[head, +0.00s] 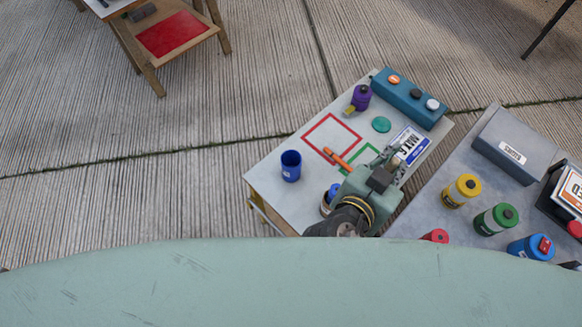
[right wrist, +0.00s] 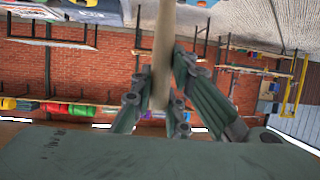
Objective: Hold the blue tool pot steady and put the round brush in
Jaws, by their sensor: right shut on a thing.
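The blue tool pot (head: 291,165) stands upright on the left part of the light grey table, and its dark opening faces up. No gripper touches it. My right gripper (head: 392,168) is over the right side of the table, to the right of the pot. In the right wrist view, my right gripper (right wrist: 158,98) is shut on a pale, beige rod, which seems to be the round brush (right wrist: 164,45). The brush's bristle end cannot be made out. My left gripper is not in view.
On the same table (head: 270,183) are an orange stick (head: 338,158), a purple bottle (head: 361,97), a teal button box (head: 410,98) and a label card (head: 409,146). A blue-topped jar (head: 333,191) is partly behind my arm. A second table (head: 440,205) holds several coloured jars.

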